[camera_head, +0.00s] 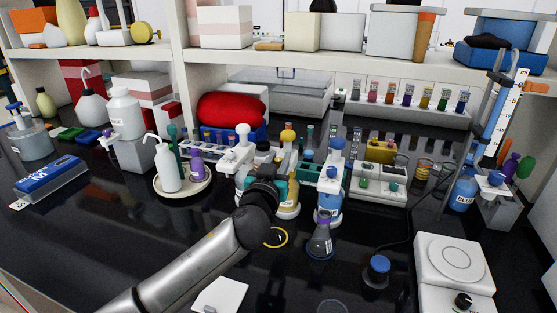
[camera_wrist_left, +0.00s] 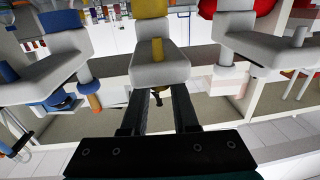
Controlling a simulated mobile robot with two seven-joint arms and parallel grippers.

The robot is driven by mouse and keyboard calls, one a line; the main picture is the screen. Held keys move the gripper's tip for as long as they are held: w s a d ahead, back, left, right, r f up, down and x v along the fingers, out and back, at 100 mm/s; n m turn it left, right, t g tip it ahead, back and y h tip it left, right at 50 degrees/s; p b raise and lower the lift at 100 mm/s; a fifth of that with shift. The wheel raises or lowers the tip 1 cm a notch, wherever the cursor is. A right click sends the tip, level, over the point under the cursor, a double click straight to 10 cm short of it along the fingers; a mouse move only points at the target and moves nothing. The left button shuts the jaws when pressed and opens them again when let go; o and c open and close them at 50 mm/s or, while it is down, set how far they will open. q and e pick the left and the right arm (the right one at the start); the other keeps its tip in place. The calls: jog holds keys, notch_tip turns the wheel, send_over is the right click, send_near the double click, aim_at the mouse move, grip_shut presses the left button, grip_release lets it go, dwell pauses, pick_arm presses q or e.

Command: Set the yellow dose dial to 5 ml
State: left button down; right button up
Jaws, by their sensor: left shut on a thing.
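The yellow dispenser stands between two like it. In the head view its yellow dose dial (camera_head: 287,135) shows at the top, above its yellow bottle (camera_head: 289,208). My left gripper (camera_head: 275,172) reaches up to this dispenser from the front and partly covers it. In the left wrist view, which appears upside down, the dark fingers (camera_wrist_left: 161,95) meet the pale dispenser head (camera_wrist_left: 158,70), which bears a yellow strip (camera_wrist_left: 157,50). The gripper is shut on a part there, apparently the dial. The contact is hidden and no scale reading is legible. My right gripper is out of view.
A blue dispenser (camera_head: 329,187) stands close on the right and a white-headed one (camera_head: 238,157) close on the left. A flask (camera_head: 320,243) stands in front. A white bottle (camera_head: 167,168) sits on a round tray (camera_head: 198,187). Front left bench is mostly clear.

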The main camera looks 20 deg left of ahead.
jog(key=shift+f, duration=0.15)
pick_arm(q)
jog(key=n+y+b, duration=0.2)
jog(key=y, duration=0.1)
jog(key=shift+d+f, duration=0.1)
jog(key=shift+f, duration=0.1)
jog(key=n+g+y+b, duration=0.1)
jog(key=y+b, duration=0.1)
jog(key=b, duration=0.1)
jog(key=n+g+y+b, duration=0.1)
jog(key=n+y+b, duration=0.1)
jog(key=y+b, duration=0.1)
jog(key=shift+n+g, duration=0.3)
jog(key=shift+y+b, duration=0.4)
jog(key=shift+b, duration=0.05)
jog(key=shift+r+n+g+y, duration=0.1)
jog(key=shift+n+g+y, duration=0.2)
jog(key=shift+n, duration=0.1)
jog(key=shift+r+b, duration=0.1)
jog(key=shift+b, duration=0.45)
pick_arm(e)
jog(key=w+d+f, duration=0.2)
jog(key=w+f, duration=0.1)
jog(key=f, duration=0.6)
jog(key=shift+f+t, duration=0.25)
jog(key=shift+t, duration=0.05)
